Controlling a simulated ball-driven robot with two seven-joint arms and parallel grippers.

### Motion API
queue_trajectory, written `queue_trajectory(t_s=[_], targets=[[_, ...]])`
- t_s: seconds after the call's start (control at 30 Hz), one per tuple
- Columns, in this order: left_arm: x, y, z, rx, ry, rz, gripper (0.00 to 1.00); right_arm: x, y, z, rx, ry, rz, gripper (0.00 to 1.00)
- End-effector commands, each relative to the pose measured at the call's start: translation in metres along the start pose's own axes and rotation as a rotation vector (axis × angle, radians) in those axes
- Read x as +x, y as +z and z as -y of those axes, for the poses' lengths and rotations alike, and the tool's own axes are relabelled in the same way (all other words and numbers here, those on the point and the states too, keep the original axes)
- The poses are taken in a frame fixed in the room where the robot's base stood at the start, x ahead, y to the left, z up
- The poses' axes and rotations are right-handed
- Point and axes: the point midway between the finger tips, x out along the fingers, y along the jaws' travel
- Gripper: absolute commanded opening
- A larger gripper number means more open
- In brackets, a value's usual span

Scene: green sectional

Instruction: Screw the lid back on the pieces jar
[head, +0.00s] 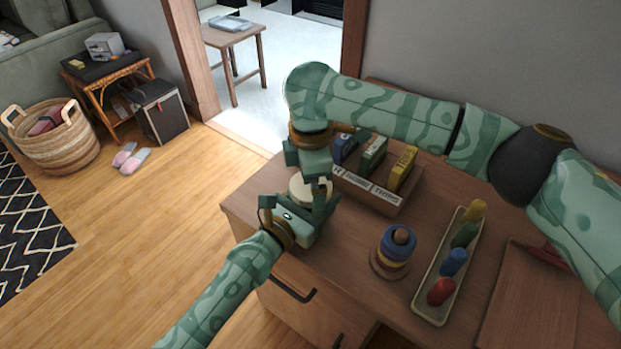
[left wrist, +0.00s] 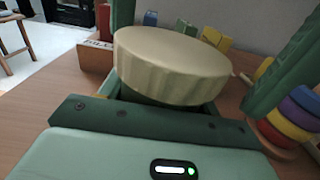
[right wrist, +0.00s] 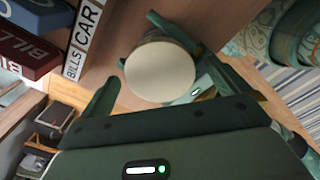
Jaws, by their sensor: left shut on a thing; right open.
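The cream round lid (head: 299,190) shows between my two grippers near the left end of the wooden cabinet top. It also shows large in the left wrist view (left wrist: 172,62) and from above in the right wrist view (right wrist: 160,72). The pieces jar below it is mostly hidden, so I cannot tell how the lid is seated. My left gripper (head: 300,207) comes from the lower left and is shut on the jar under the lid. My right gripper (head: 308,172) is above the lid, pointing down. Its fingers are open, apart on either side of the lid.
Behind stands a labelled wooden box (head: 365,192) with upright blue, green and yellow blocks. To the right are a stacking-ring toy (head: 396,250) and a long tray (head: 430,304) of coloured pegs. A brown board (head: 530,305) lies farther right. The cabinet's left edge is close.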

Motion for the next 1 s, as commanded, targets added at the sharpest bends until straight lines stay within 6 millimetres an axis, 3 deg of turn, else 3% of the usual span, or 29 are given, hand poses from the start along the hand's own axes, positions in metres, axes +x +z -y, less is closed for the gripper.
queue_trajectory(t_s=[0.17, 0.4, 0.6, 1.0], targets=[[0.0, 0.0, 0.0, 0.0, 0.0, 0.0, 0.0, -0.023, 0.0, -0.001, -0.001, 0.004, 0.0, 1.0], [0.0, 0.0, 0.0, 0.0, 0.0, 0.0, 0.0, -0.075, 0.001, -0.001, 0.001, 0.005, 0.002, 1.0], [0.0, 0.0, 0.0, 0.0, 0.0, 0.0, 0.0, -0.107, 0.0, -0.001, 0.001, 0.003, 0.001, 1.0], [0.0, 0.0, 0.0, 0.0, 0.0, 0.0, 0.0, -0.118, 0.0, -0.001, 0.0, 0.0, 0.0, 1.0]])
